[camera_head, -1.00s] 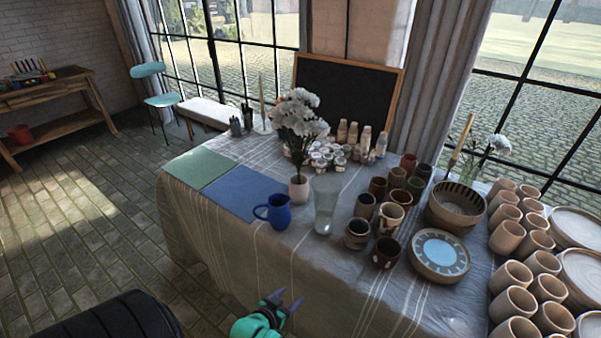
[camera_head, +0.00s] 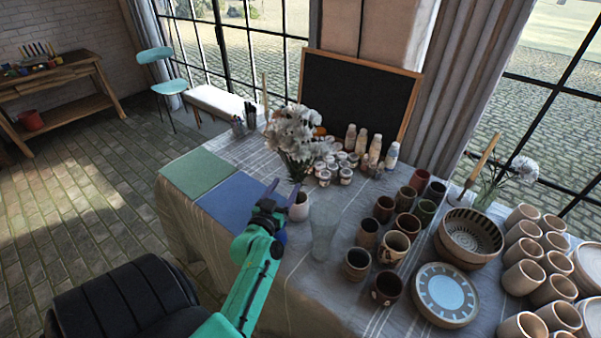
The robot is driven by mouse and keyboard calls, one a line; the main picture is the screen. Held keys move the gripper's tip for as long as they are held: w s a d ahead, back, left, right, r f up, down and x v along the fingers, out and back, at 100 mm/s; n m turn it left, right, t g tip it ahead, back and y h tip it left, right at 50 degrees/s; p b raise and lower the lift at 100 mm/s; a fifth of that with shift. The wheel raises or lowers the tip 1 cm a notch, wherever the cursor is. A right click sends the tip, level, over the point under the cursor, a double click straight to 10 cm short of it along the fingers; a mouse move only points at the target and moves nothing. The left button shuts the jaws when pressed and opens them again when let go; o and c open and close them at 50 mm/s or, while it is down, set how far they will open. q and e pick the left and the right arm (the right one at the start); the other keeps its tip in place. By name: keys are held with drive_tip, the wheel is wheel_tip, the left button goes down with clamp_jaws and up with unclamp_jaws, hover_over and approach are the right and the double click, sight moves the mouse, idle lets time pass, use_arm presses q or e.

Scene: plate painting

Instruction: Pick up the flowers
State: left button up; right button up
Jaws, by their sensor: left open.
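The white flowers (camera_head: 291,133) stand upright as a bunch in a small white vase (camera_head: 299,206) on the cloth-covered table. My left gripper (camera_head: 282,190) is open and empty, with its fingers pointing up at the stems just above the vase. From this view I cannot tell whether the fingers are around the stems or in front of them. My right gripper is not in view. A second, smaller bunch of white flowers (camera_head: 523,168) stands in a glass at the right rear.
A clear glass vase (camera_head: 323,236) stands just right of my left gripper. The blue jug is mostly hidden behind my left arm. Small paint jars (camera_head: 345,176) and several dark mugs (camera_head: 395,246) stand close by. Green (camera_head: 197,172) and blue (camera_head: 232,198) mats lie flat on the left.

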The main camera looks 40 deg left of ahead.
sight(296, 169)
use_arm(q)
drive_tip(key=x, duration=0.3)
drive_tip(key=shift+w+r+b, duration=0.1)
drive_tip(key=shift+r+b, duration=0.05)
drive_tip(key=shift+b, duration=0.25)
drive_tip(key=x, duration=0.2)
drive_tip(key=b+x, duration=0.1)
drive_tip(key=x, duration=0.1)
drive_tip(key=f+b+x, duration=0.1)
drive_tip(key=x, duration=0.2)
drive_tip(key=shift+w+a+r, duration=0.1)
drive_tip(key=shift+w, duration=0.05)
drive_tip(key=shift+c, duration=0.5)
clamp_jaws()
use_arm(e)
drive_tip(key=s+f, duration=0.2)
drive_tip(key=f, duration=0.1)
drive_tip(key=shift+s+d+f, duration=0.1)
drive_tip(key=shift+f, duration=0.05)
